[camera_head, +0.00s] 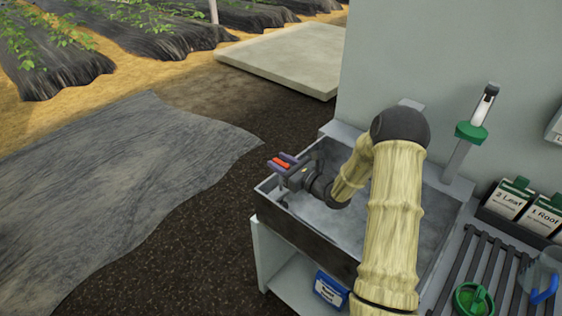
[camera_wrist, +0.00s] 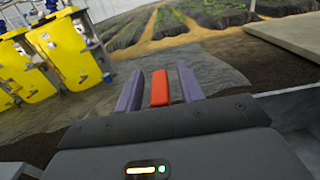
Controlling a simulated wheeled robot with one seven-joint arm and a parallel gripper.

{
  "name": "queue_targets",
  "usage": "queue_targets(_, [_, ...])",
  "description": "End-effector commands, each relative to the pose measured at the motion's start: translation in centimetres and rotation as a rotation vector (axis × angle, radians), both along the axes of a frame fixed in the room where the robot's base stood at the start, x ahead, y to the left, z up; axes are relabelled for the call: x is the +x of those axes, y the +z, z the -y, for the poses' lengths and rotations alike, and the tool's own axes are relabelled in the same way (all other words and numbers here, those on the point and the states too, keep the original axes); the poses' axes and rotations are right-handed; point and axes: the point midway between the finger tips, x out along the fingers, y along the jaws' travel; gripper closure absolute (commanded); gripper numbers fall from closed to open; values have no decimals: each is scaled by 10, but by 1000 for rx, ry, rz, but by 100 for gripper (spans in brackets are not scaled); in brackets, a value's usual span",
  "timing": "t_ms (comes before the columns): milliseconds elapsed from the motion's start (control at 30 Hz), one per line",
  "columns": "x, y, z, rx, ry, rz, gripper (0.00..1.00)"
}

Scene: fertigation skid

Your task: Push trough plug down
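The grey trough (camera_head: 305,240) stands against the pale wall, and its inside looks grey. My arm covers part of it. A red piece (camera_wrist: 160,90) shows between the fingers, with a gap on each side in the wrist view. I cannot tell whether this red piece is the plug's handle. No other plug is clearly visible.
A post with a green collar (camera_head: 471,132) stands at the trough's right. Labelled boxes (camera_head: 508,198), a slatted rack (camera_head: 478,262) and a green round item (camera_head: 472,298) are at right. Yellow units (camera_wrist: 62,50) stand left in the wrist view.

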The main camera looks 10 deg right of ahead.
Motion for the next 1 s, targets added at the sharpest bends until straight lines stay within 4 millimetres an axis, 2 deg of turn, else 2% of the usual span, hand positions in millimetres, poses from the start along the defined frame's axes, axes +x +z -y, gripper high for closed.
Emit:
queue_targets(233, [1,0,-2,1,2,-1,62])
queue_targets(267, [1,0,-2,1,2,-1,66])
queue_targets(433, [0,0,-2,0,2,0,99])
queue_targets(733, [0,-6,0,0,0,-1,100])
queue_targets(1000, [0,-40,0,0,0,-3,100])
